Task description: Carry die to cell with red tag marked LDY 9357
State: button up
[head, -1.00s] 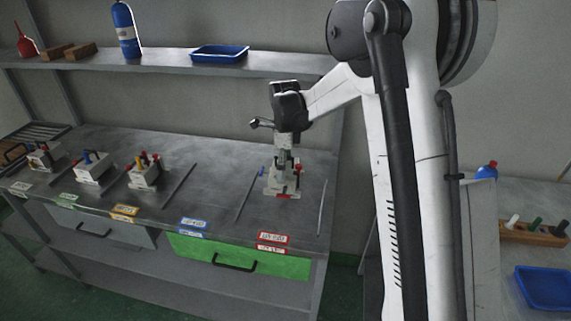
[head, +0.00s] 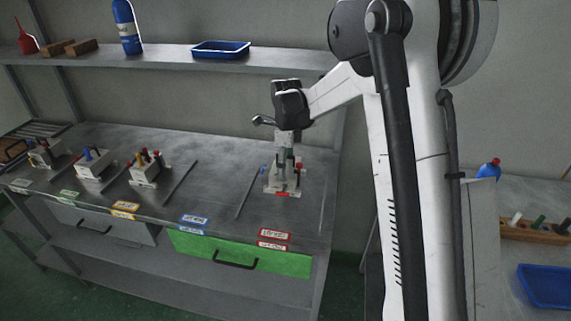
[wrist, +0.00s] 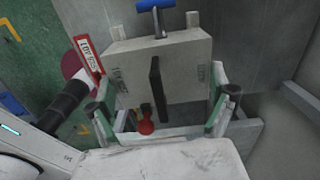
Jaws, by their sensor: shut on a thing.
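The die is a pale block with a blue T-handle, a black bar and a red knob, seen close in the wrist view (wrist: 185,62). In the head view the die (head: 271,186) is low at the right end of the bench, partly hidden by my gripper (head: 286,163). My gripper is shut on it, with green-edged fingers on either side in the wrist view (wrist: 165,112). I cannot tell whether the die touches the bench. A red tag (head: 274,234) is on the bench's front edge before this cell; its lettering is too small to read surely. A red tag also shows in the wrist view (wrist: 88,56).
Several other dies, including one with a blue handle (head: 92,164), stand at left on the bench (head: 215,165). Thin dividers (head: 250,192) separate the cells. A shelf (head: 170,62) with a blue tray (head: 221,49) runs above. A side table with another blue tray (head: 546,287) is at right.

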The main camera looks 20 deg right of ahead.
jog(key=shift+f+b, duration=1.75)
jog(key=shift+f, duration=0.7)
jog(key=shift+b, duration=0.7)
dwell(0.6)
jog(key=shift+f+b, duration=0.85)
jog(key=shift+f, duration=0.25)
dwell(0.3)
jog(key=o, duration=1.7)
jog(key=shift+c, duration=0.2)
notch_tip(320, 180, up, 12)
jog(key=shift+s+d+r, duration=0.1)
jog(key=shift+s, duration=0.1)
